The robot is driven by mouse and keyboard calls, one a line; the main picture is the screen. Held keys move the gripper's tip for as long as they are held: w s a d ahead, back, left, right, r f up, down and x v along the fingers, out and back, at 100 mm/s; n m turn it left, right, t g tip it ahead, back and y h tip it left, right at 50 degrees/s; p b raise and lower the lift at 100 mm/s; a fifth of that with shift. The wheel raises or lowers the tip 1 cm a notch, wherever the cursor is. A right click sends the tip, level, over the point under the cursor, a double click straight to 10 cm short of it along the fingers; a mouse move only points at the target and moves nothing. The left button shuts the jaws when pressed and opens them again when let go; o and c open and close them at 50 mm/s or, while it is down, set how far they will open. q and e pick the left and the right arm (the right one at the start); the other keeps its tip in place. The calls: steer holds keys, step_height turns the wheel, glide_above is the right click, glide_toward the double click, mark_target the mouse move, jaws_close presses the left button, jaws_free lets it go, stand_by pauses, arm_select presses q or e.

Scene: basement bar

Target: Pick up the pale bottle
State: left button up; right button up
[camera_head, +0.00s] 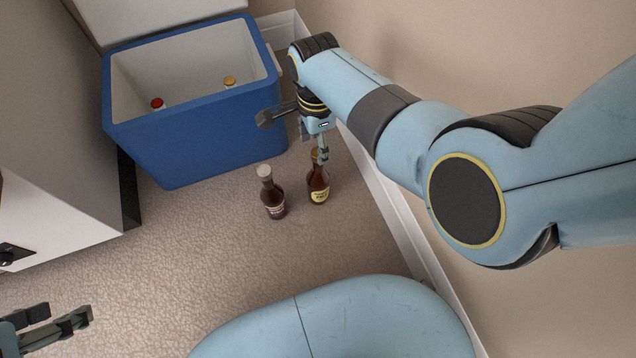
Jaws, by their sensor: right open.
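Two dark brown bottles stand upright on the floor. The left bottle (272,198) has a pale cap and a dark label with light marks. The right bottle (318,188) has a yellow label, and its top is partly hidden by my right gripper. Neither has a pale body. My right gripper (320,152) is open and points down at the top of the right bottle. I cannot tell whether its fingers are around the neck or in front of it. My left gripper (72,315) is open and empty at the lower left, far from both bottles.
A blue open cooler (200,147) stands behind the bottles, holding a red-capped bottle (158,104) and a yellow-capped bottle (230,82). A white cabinet (60,205) stands at left. The wall and baseboard (385,195) run close on the right. The floor (190,245) left of the bottles is clear.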

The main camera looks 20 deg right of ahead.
mark_target(318, 177)
step_height(318, 177, down, 3)
steer(key=shift+s+d+r+b, duration=0.1)
steer(key=shift+b, duration=1)
steer(key=shift+f+b, duration=0.55)
steer(key=shift+f, duration=0.05)
steer(key=shift+f+b, duration=0.4)
steer(key=shift+f, duration=0.05)
arm_select(q)
step_height(318, 177, down, 7)
steer(key=w+t, duration=0.1)
steer(key=t, duration=0.4)
steer(key=shift+r, duration=0.15)
steer(key=shift+w+d+t, duration=0.1)
steer(key=shift+w+t, duration=0.05)
steer(key=shift+t, duration=0.15)
arm_select(e)
jaws_close()
